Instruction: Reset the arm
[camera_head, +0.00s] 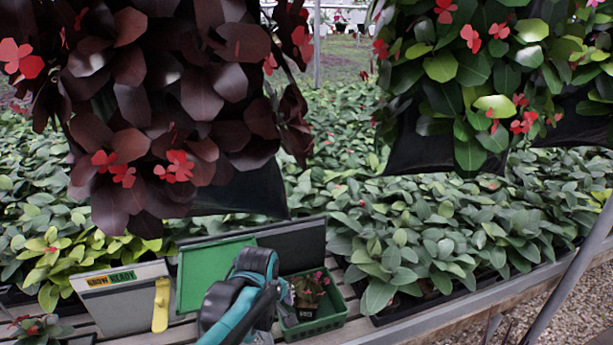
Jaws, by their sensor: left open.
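My left arm, teal and black, comes up from the bottom edge. My left gripper (268,285) is open and sits beside the left edge of a green basket (325,323). Its fingertips are partly hidden by its own links, and nothing shows held in it. A small potted plant (309,290) with red flowers and a dark pot stands upright in the basket, apart from the gripper as far as I can tell. My right gripper is not in view.
A green panel (212,270) and a grey box (126,298) with a yellow strip (161,305) stand on the slatted bench. Dark-leaved (170,90) and green-leaved (465,75) hanging plants fill the top. Low plants (430,235) crowd behind. A slanted metal post (570,275) stands at right.

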